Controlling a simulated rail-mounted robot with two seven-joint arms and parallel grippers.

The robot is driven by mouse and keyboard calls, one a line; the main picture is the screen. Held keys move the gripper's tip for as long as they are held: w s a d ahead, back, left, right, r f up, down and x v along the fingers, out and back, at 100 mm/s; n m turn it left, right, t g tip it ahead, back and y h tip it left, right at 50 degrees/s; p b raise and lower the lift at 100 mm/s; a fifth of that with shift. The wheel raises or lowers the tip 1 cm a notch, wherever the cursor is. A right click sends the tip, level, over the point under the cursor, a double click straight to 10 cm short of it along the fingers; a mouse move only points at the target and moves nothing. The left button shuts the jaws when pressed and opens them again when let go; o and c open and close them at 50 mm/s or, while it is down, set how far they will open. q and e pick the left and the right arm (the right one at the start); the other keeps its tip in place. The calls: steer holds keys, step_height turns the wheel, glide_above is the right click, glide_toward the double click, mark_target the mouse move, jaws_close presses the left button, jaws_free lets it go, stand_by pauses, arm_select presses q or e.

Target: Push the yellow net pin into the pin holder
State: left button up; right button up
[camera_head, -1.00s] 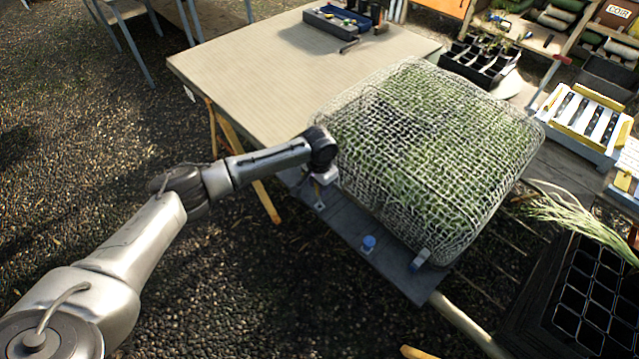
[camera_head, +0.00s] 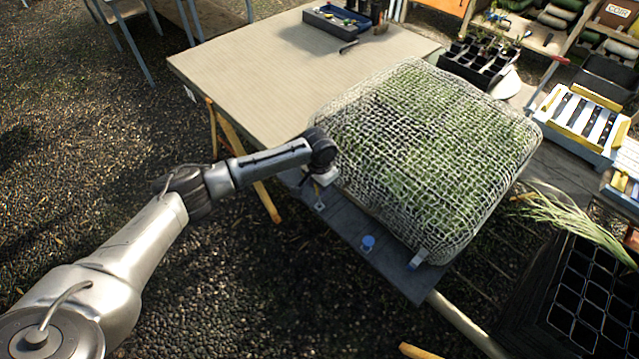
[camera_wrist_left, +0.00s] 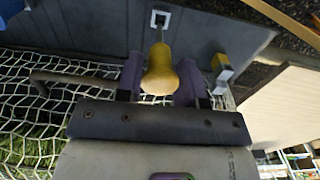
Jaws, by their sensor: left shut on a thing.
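The yellow net pin (camera_wrist_left: 160,72) shows in the left wrist view with its thin metal shank pointing up the picture. My left gripper (camera_wrist_left: 160,84) is shut on it, a purple finger on each side of the yellow handle. The pin holder (camera_wrist_left: 160,18), a small pale square socket on the dark board, is in line with the shank. The shank's end overlaps the holder's opening, but I cannot tell how deep it sits. In the head view my left gripper (camera_head: 324,180) is low beside the net's left edge; the pin is too small to make out there. My right gripper is not in view.
A white net (camera_head: 430,160) covers a block of green plants. A blue knob (camera_head: 367,243) and a blue-and-white clip (camera_head: 417,260) are on the dark board (camera_head: 385,268). A black cell tray (camera_head: 590,300) stands at right. The beige tabletop (camera_head: 270,80) is mostly clear.

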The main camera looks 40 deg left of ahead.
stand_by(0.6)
arm_select(q)
steer(key=shift+f+p, duration=0.1)
steer(key=shift+p, duration=0.55)
stand_by(0.8)
steer(key=shift+f+p, duration=0.1)
steer(key=shift+p, duration=0.4)
stand_by(0.4)
steer(key=shift+f, duration=0.45)
steer(key=shift+f+p, duration=0.25)
steer(key=shift+p, duration=0.1)
stand_by(0.8)
steer(key=shift+f, duration=0.2)
stand_by(0.4)
